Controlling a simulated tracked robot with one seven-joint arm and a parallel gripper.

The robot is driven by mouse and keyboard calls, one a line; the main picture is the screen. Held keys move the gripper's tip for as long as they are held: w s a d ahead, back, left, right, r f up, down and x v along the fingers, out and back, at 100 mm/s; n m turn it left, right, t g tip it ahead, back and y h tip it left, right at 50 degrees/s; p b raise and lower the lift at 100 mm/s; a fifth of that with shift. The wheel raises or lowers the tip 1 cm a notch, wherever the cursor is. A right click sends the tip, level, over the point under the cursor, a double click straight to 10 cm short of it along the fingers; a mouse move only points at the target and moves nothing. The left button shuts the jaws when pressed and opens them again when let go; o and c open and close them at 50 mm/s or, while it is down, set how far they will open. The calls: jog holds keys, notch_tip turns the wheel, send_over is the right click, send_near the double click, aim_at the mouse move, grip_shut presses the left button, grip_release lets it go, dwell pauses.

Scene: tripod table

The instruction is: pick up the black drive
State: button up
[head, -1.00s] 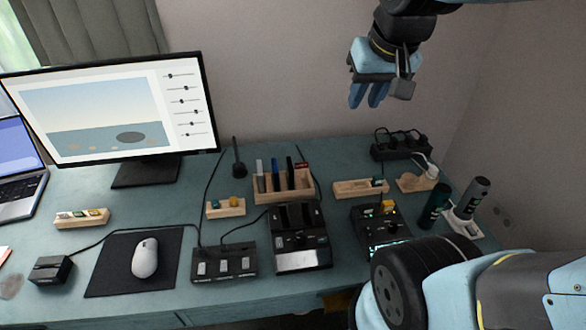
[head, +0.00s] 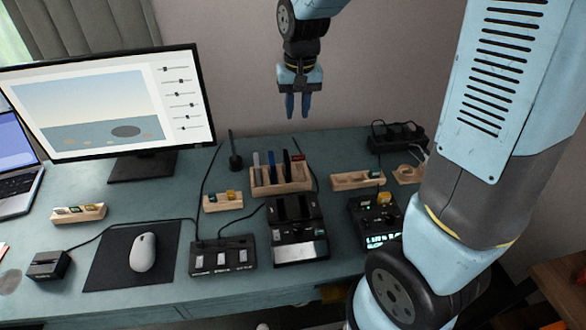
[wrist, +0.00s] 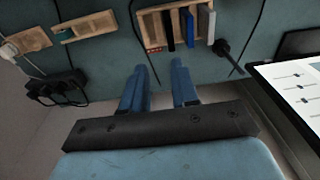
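The black drive (head: 287,163) stands upright in a slot of the wooden rack (head: 283,188) at the back middle of the table. In the wrist view the black drive (wrist: 168,32) shows near the top, in the rack (wrist: 154,24) and beside the blue drive (wrist: 187,27). My gripper (head: 297,106) hangs above the rack, fingers pointing down, well clear of the drives. Its two blue fingers are apart with nothing between them, as the wrist view of my gripper (wrist: 160,72) also shows.
A grey drive (head: 257,168) stands at the rack's left end. A thin black stand (head: 235,155) is left of the rack. The black dock (head: 297,232) sits in front. The monitor (head: 110,100) rises at left, and a power strip (head: 397,137) lies at back right.

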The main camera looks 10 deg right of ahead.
send_over(287, 156)
notch_tip(287, 156, down, 5)
jog(key=shift+g, duration=0.4)
jog(key=f, duration=0.8)
jog(key=shift+s+a+f, duration=0.1)
jog(key=shift+s+f, duration=0.1)
jog(key=shift+w+f, duration=0.2)
jog(key=shift+f, duration=2.25)
grip_shut()
